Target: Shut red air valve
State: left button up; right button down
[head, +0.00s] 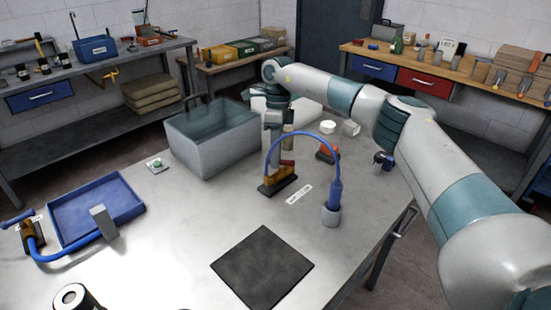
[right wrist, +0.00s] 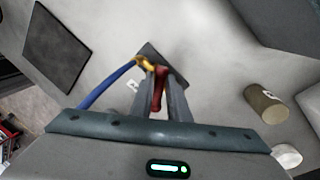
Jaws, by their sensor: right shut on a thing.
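The red air valve handle (right wrist: 158,88) stands between the two fingers of my right gripper (right wrist: 164,100) in the right wrist view. My right gripper also shows in the head view (head: 278,150), reaching down over the valve from the right arm. It is shut on the red handle. In the head view the gripper partly hides the handle. My left gripper is not in view.
A grey open bin (head: 207,155) stands left of the valve. A second valve (head: 33,236) with a blue handle and a blue tray (head: 70,205) are at the far left. A black mat (head: 262,266) lies in front. A small red-and-black object (head: 327,152) lies right of the gripper.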

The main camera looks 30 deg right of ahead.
jog(key=m, duration=0.2)
jog(key=shift+w+d+m+y, duration=0.15)
jog(key=shift+m+y, duration=0.15)
jog(key=shift+m, duration=0.1)
jog(key=m, duration=0.1)
jog(key=m+t, duration=0.1)
jog(key=m, duration=0.1)
jog(key=shift+w+d+r, duration=0.1)
jog(key=shift+d, duration=0.1)
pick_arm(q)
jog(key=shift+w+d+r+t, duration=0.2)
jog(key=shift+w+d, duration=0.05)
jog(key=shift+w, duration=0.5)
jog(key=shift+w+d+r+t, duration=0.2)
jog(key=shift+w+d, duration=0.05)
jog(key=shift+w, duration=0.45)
pick_arm(e)
jog(key=shift+d+m, duration=0.1)
jog(key=shift+m, duration=0.5)
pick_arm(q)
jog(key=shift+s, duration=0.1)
pick_arm(e)
jog(key=shift+r, duration=0.1)
jog(key=c, duration=1.8)
grip_release()
jog(key=shift+w, duration=0.1)
jog(key=shift+o, duration=0.2)
pick_arm(q)
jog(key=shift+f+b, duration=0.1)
jog(key=shift+b, duration=0.2)
